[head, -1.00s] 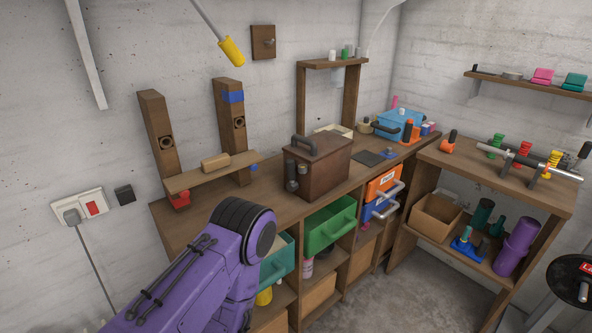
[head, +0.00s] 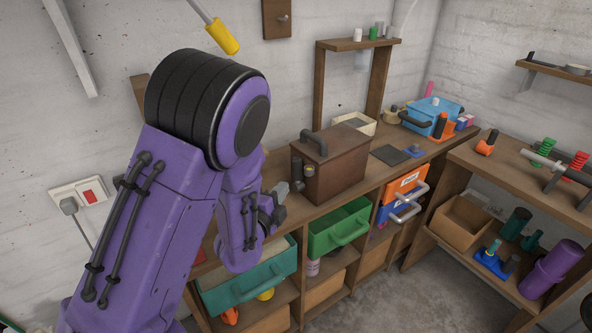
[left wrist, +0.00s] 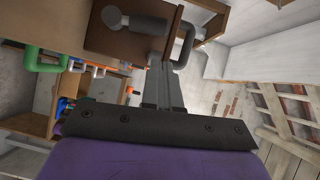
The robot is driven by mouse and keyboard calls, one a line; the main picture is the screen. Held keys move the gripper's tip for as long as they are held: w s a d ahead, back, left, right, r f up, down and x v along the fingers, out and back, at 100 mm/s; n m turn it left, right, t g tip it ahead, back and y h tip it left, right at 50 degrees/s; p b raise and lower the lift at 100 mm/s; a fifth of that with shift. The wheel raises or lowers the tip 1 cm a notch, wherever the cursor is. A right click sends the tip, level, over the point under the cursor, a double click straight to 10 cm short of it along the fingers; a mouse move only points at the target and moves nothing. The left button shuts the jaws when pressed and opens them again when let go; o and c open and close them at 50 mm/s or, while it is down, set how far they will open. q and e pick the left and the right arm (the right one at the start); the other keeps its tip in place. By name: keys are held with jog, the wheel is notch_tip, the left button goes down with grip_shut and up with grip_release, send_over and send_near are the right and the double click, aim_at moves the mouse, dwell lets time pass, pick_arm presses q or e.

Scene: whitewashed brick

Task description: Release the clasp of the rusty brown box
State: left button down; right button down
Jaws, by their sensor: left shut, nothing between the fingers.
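The rusty brown box (head: 335,170) stands on the wooden workbench with a dark handle (head: 314,143) on its lid. On its left end are dark, short cylindrical fittings (head: 297,171); which part is the clasp I cannot clearly tell. My left gripper (head: 281,190) is just left of that end, low beside it, partly hidden by my forearm. In the left wrist view the shut, empty fingers (left wrist: 165,88) point toward the box's brown side (left wrist: 108,42). A dark fitting (left wrist: 135,22) and the looped handle (left wrist: 185,45) show beyond the fingertips. Contact cannot be told. My right gripper is out of view.
A dark flat plate (head: 390,155) and a blue container (head: 431,117) lie right of the box. Green (head: 340,228) and teal (head: 250,282) bins sit below the bench top. A wooden frame (head: 321,90) stands behind the box.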

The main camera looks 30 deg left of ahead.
aim_at(298, 175)
pick_arm(q)
jog(key=p+x, duration=0.3)
jog(key=x, duration=0.7)
jog(key=shift+d+f+p, duration=0.1)
jog(key=shift+p, duration=0.25)
jog(key=shift+w, duration=0.1)
